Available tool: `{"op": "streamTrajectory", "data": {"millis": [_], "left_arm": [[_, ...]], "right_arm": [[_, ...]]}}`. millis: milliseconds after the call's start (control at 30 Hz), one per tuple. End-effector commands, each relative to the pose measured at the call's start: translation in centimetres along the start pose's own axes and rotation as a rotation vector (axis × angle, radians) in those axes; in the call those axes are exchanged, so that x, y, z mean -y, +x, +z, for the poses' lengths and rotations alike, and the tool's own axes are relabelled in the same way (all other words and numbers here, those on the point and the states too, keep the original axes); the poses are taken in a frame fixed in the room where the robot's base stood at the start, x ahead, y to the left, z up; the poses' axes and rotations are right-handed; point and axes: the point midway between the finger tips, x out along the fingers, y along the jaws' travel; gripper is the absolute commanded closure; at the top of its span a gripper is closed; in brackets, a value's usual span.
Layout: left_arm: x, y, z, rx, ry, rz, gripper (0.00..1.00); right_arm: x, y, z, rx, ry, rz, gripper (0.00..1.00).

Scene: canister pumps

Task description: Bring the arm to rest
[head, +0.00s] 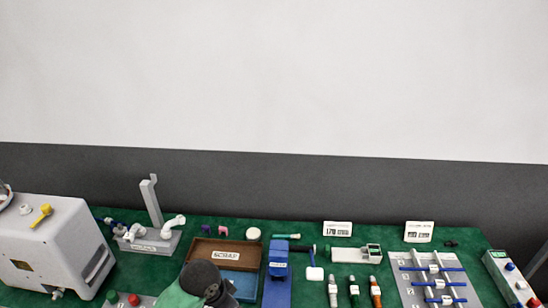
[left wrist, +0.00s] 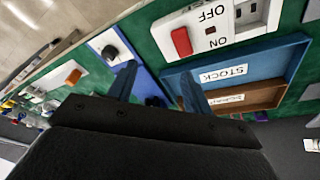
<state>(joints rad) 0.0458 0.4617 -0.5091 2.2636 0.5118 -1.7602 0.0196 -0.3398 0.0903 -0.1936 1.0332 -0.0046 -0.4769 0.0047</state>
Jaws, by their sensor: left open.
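My left arm (head: 190,288) shows at the bottom centre of the head view, low in front of the brown scrap tray (head: 228,245); its fingertips cannot be made out there. In the left wrist view my left gripper (left wrist: 156,88) has its two bluish fingers spread apart, with nothing visible between them but the green mat and a blue edge. The blue stock tray (left wrist: 285,58) and the brown tray (left wrist: 272,95) lie to the right of the fingers. My right gripper is not in view.
A red-switch box (left wrist: 230,28) lies above the trays in the wrist view. A blue stand (head: 276,292), several small canisters (head: 332,290), a rod rack (head: 405,274) and a control box (head: 505,272) are to the right. A white machine (head: 45,240) and a grey post stand (head: 152,203) are left.

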Motion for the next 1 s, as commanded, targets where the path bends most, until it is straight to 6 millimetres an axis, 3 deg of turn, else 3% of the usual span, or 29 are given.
{"op": "streamTrajectory", "data": {"millis": [100, 400, 700, 1000], "left_arm": [[-1.4, 0.4, 1.4, -0.037, -0.064, -0.002, 0.5], [-3.1, 0.8, 6.2, -0.091, -0.243, -0.054, 0.5], [-3.7, 0.6, 12.2, -0.09, -0.411, -0.137, 0.5], [-3.9, 0.1, 16.0, -0.069, -0.495, -0.192, 0.5]], "right_arm": [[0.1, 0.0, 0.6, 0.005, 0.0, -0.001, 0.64], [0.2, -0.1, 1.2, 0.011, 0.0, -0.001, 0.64], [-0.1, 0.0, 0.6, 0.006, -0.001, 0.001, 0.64], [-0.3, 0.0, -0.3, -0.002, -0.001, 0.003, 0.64]]}}
